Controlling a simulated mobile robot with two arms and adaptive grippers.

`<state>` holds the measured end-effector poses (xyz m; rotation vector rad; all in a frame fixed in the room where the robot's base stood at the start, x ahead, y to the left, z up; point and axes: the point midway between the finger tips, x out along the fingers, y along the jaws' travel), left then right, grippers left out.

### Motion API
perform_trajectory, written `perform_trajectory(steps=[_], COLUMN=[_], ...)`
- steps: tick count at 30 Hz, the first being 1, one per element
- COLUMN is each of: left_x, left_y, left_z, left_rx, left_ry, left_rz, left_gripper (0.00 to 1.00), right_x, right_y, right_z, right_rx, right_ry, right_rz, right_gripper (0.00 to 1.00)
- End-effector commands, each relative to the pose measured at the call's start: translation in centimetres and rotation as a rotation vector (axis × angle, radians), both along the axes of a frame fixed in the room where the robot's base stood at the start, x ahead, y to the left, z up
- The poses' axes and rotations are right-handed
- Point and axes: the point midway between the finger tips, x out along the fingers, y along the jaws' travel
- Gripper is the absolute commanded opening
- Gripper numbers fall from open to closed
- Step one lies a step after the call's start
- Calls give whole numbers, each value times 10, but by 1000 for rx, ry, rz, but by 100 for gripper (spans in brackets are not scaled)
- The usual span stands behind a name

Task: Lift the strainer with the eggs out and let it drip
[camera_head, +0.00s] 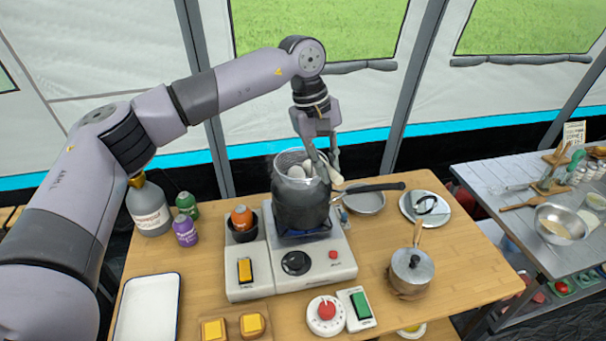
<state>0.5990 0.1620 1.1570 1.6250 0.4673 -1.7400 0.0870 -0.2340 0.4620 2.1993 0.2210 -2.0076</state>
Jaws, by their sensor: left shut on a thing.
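A dark pot (301,208) stands on the burner of a white stove (320,262). White eggs (296,171) show at its mouth, in the strainer (284,160), whose rim is only faintly visible there. My left gripper (328,172) reaches down from above at the right side of the pot mouth. It is shut on the pale strainer handle (335,158). The lower part of the strainer is hidden by the pot wall. My right gripper is not in view.
A small pan (366,201) and a round plate (424,209) lie right of the pot. A white tray (147,308) lies at front left. Bottles (149,212) stand at the left edge. A second table (500,185) is at right.

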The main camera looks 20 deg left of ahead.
Motion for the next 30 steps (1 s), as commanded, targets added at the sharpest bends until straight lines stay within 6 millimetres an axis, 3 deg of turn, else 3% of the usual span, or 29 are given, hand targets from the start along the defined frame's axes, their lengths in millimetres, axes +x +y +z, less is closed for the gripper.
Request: perform_trajectory(steps=[14, 30], left_x=[0, 1], left_y=[0, 0], left_z=[3, 50], left_rx=[-1, -1], left_ry=[-4, -4], left_rz=[0, 0], left_gripper=[0, 0], right_x=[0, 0], right_y=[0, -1], right_z=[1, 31], right_rx=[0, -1], right_ry=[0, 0], right_rz=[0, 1], right_gripper=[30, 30])
